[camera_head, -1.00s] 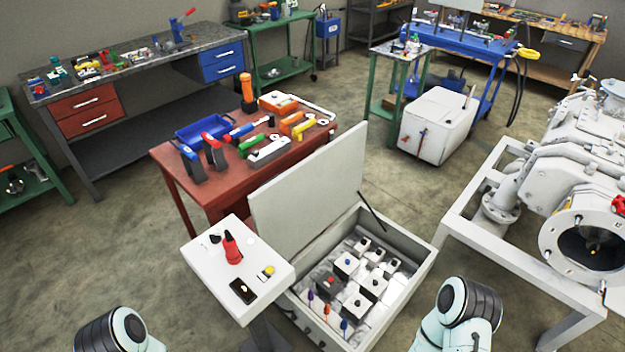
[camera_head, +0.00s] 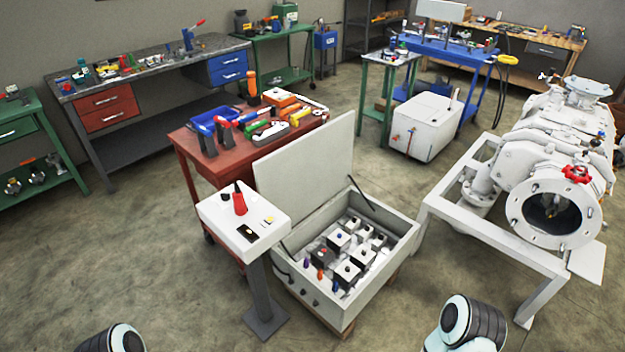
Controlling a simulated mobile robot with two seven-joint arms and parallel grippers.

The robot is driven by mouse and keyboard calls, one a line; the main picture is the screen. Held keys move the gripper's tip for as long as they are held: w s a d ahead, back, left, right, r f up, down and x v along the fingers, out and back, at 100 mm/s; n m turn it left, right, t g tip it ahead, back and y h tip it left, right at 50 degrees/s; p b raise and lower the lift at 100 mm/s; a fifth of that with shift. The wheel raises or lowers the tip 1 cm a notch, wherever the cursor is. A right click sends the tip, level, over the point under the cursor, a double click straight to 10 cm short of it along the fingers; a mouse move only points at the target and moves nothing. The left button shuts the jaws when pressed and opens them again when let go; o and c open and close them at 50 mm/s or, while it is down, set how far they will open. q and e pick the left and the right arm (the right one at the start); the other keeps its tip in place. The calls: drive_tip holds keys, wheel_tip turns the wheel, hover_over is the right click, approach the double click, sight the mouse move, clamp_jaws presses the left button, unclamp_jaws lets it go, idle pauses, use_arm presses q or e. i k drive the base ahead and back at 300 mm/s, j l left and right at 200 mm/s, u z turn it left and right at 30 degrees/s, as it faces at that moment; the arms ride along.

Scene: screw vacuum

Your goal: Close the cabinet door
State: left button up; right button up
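The cabinet (camera_head: 393,251) is a pale grey box low on the floor in the middle of the camera_head view. Its door (camera_head: 311,179) is a flat grey panel hinged at the back left edge, and it stands open, raised and leaning back. A dark strut (camera_head: 362,192) links the door to the right side of the box. Inside show several white and dark blocks with knobs, and small coloured handles. Parts of my two arms show at the bottom edge, well short of the cabinet. Neither gripper is in view.
A white pedestal panel (camera_head: 228,239) with a red handle stands just left of the cabinet. A red tool table (camera_head: 185,145) is behind it. A white machine on a frame (camera_head: 490,238) stands to the right. The floor in front is clear.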

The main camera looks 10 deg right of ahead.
sight(298, 178)
drive_tip(key=k+z, duration=0.15)
drive_tip(key=z, duration=0.25)
drive_tip(key=k+z, duration=0.1)
drive_tip(key=z, duration=0.35)
drive_tip(key=k+l+z, duration=0.1)
drive_tip(key=z, duration=0.3)
drive_tip(key=j+z, duration=0.3)
drive_tip(key=z, duration=0.15)
drive_tip(key=j+z, duration=0.3)
drive_tip(key=z, duration=0.15)
drive_tip(key=k+j, duration=0.1)
drive_tip(key=j, duration=2.05)
drive_tip(key=k+j, duration=0.15)
drive_tip(key=j, duration=0.95)
drive_tip(key=k+j, duration=0.1)
drive_tip(key=j, duration=1)
drive_tip(key=k+j, duration=0.15)
drive_tip(key=j, duration=0.15)
drive_tip(key=k+j, duration=0.25)
drive_tip(key=k, duration=0.3)
